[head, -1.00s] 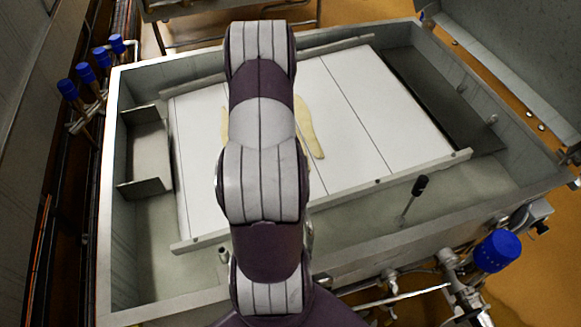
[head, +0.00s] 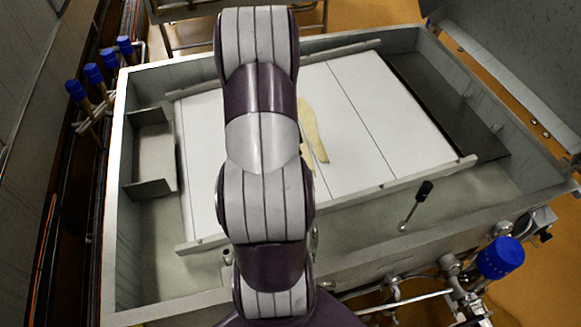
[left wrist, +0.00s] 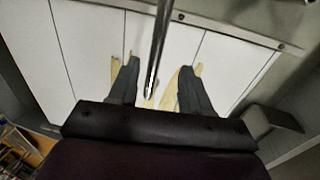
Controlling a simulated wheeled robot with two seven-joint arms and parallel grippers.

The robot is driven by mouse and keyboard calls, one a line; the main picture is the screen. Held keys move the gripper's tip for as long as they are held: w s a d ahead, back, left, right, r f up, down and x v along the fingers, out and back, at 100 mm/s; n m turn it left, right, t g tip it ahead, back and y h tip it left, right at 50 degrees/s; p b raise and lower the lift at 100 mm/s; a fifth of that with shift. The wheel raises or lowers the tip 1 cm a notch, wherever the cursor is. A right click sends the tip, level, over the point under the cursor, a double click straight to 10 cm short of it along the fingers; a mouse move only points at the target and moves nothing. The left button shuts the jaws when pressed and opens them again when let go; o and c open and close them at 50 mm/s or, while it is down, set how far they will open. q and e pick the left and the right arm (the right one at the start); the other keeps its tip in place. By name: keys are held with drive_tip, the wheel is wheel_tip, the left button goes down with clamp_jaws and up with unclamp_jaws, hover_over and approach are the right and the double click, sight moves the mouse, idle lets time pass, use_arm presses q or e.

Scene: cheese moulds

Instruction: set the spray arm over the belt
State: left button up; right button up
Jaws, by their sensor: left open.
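The belt (head: 370,110) is a flat white surface with dark seams inside the grey tank, and it fills much of the left wrist view (left wrist: 90,45). A thin metal rod (left wrist: 161,30), which looks like the spray arm, comes down from the top edge of the left wrist view. Its lower end lies between the dark fingers of my left gripper (left wrist: 158,66). The fingers are open and stand apart from the rod on both sides. In the head view my own arm covers the middle of the belt and hides the gripper and most of the rod. My right gripper is out of view.
Pale yellow pieces (head: 315,135) lie on the belt. A black-knobbed lever (head: 416,205) stands at the tank's near side. Blue-capped valves (head: 95,73) line the left, and another blue cap (head: 500,258) is at lower right. The tank wall (head: 118,160) surrounds the belt.

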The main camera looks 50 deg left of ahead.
use_arm(q)
drive_tip(key=r, duration=0.2)
drive_tip(key=s+r, duration=0.1)
drive_tip(key=r, duration=0.2)
drive_tip(key=shift+a+r, duration=0.1)
drive_tip(key=shift+a, duration=0.1)
